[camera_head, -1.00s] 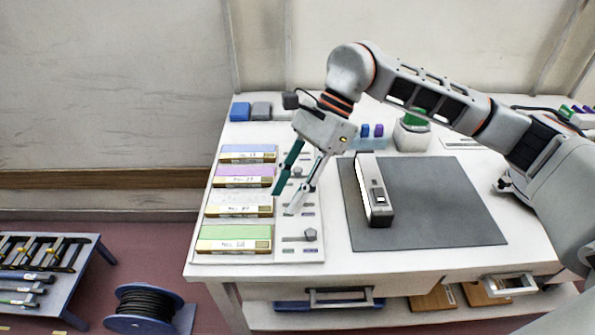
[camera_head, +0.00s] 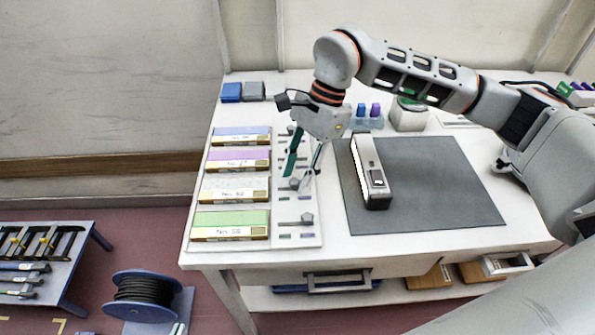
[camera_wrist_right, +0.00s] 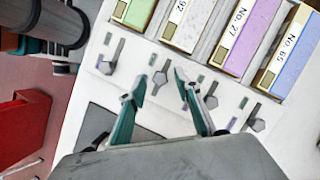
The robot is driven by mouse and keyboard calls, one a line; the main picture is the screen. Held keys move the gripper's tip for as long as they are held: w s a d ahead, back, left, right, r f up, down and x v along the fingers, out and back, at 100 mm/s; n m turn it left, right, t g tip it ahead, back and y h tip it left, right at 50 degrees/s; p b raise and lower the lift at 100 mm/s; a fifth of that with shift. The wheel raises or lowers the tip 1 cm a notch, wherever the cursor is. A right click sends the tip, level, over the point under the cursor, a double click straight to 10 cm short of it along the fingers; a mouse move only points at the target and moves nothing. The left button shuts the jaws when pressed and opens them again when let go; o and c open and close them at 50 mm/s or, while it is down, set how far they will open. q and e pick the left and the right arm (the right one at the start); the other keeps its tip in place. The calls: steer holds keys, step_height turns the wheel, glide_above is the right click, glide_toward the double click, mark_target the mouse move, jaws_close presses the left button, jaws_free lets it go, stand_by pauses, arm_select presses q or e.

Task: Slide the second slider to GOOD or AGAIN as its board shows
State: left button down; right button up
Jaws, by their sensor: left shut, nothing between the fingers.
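A white panel (camera_head: 308,238) holds a column of boards: blue (camera_head: 241,131), purple (camera_head: 238,154), white (camera_head: 236,184) and green (camera_head: 230,219), each with a slider on its right. My right gripper (camera_head: 298,177) points down at the slider by the white board. In the right wrist view its fingertips (camera_wrist_right: 160,74) are apart on either side of that grey knob (camera_wrist_right: 160,78); contact is unclear. The green board's knob (camera_head: 307,218) stands clear.
A dark mat (camera_head: 430,190) with a grey-white device (camera_head: 369,170) lies right of the panel. Blue and grey blocks (camera_head: 231,92) stand behind the boards. A cable reel (camera_head: 143,290) and low tool rack (camera_head: 45,260) are on the floor side at left.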

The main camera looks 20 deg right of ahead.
steer(key=shift+c, duration=0.5)
jaws_close()
steer(key=shift+s+d, duration=0.15)
steer(key=shift+d, duration=0.5)
steer(key=shift+s+d, duration=0.15)
steer(key=shift+d, duration=0.45)
steer(key=shift+o, duration=0.2)
jaws_free()
steer(key=shift+o, duration=0.3)
steer(key=shift+d, duration=0.1)
